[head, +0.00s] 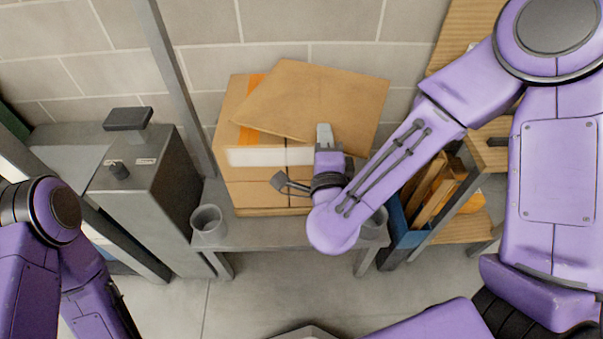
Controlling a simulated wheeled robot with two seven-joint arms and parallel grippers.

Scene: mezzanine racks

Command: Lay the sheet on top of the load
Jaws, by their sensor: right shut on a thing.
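A flat brown cardboard sheet (318,97) is over the load (262,195), a stack of cardboard boxes with a white label strip and an orange band. The sheet is turned at an angle to the boxes and reaches past their right side. The load's top left corner shows beside it. I cannot tell whether the sheet touches the boxes. My right gripper (324,136) is shut on the sheet's near edge. My right forearm hides part of the load's right side. My left arm shows at the lower left, but its gripper is out of view.
The load stands on a grey table (250,232) against a block wall. A grey cup (208,225) is at the table's front left, and another (376,222) is partly behind my right arm. A grey machine (150,185) stands left. Wooden shelves and a blue bin (401,235) are right.

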